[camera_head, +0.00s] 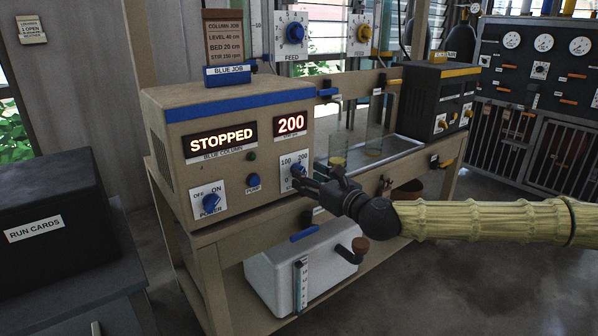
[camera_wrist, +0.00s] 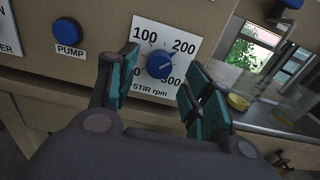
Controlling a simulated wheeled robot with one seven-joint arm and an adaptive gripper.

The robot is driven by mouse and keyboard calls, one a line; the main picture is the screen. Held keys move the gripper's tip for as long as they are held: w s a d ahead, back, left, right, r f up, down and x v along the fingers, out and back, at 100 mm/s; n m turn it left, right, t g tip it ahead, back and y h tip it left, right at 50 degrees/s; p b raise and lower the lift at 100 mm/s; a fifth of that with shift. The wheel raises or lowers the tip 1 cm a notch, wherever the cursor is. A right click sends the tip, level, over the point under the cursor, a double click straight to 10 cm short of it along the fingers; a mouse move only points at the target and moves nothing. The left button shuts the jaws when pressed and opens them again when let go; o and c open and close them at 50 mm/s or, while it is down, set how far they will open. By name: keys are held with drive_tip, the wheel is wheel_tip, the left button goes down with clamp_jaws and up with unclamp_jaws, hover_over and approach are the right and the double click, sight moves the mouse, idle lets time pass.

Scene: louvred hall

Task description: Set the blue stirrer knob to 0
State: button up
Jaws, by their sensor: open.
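The blue stirrer knob (camera_wrist: 160,65) sits on a white dial plate (camera_wrist: 172,42) marked 100, 200, 300 and "STIR rpm" in the wrist view. Its white pointer line aims up and right, toward the 200 side. My gripper (camera_wrist: 162,92) is open, with one finger left of and below the knob and the other to its right; I cannot tell whether they touch it. In the head view my gripper (camera_head: 308,184) is at the dial plate (camera_head: 291,168) and partly covers the knob. The blue column box (camera_head: 220,140) shows "STOPPED" and a red "200".
A blue POWER knob (camera_head: 210,204) and a blue PUMP button (camera_head: 253,181) are left of the dial. A yellow-trimmed box (camera_head: 425,100) stands to the right. A white container (camera_head: 270,272) with a brown-knobbed crank is below. Blue and yellow FEED dials are above.

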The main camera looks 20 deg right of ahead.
drive_tip(key=x, duration=0.3)
drive_tip(key=shift+w+a, duration=0.1)
drive_tip(key=shift+w, duration=0.1)
idle(0.3)
clamp_jaws()
